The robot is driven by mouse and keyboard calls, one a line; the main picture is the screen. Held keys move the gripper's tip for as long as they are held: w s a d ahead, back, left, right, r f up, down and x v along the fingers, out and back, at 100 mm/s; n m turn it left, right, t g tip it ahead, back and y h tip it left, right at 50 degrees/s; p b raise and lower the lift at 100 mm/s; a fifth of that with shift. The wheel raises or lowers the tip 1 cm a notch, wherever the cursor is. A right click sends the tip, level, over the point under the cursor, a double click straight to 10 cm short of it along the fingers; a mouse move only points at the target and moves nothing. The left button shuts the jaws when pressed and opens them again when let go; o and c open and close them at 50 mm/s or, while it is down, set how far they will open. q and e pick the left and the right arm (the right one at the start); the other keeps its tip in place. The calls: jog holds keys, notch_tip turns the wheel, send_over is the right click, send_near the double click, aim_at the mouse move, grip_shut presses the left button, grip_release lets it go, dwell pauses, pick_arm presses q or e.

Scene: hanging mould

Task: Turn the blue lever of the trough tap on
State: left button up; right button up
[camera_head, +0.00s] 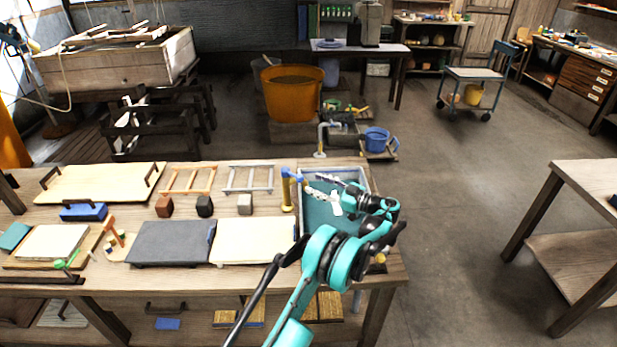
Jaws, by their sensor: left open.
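The trough (371,180) is a grey-rimmed basin with a teal inside, set into the right end of the wooden bench. The tap stands at its left rim, with a yellow post (286,194) and a blue lever (291,173) on top. My left gripper (312,184) is over the trough, just right of the tap. Its light fingers are spread and point left towards the lever, with nothing between them. I see no clear contact with the lever. My teal arm covers the front part of the trough. My right gripper is out of view.
The wooden bench (185,283) holds a dark grey slab (170,243), a pale slab (254,241), small blocks and two small racks left of the tap. A white bent pipe (321,138) stands behind the trough. Open floor lies right of the bench.

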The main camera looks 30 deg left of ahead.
aim_at(299, 177)
pick_arm(q)
jog(key=a+b, duration=0.1)
jog(key=a, duration=0.5)
jog(key=shift+a+b, duration=0.25)
jog(key=shift+b, duration=0.1)
jog(key=shift+a, duration=0.5)
grip_shut()
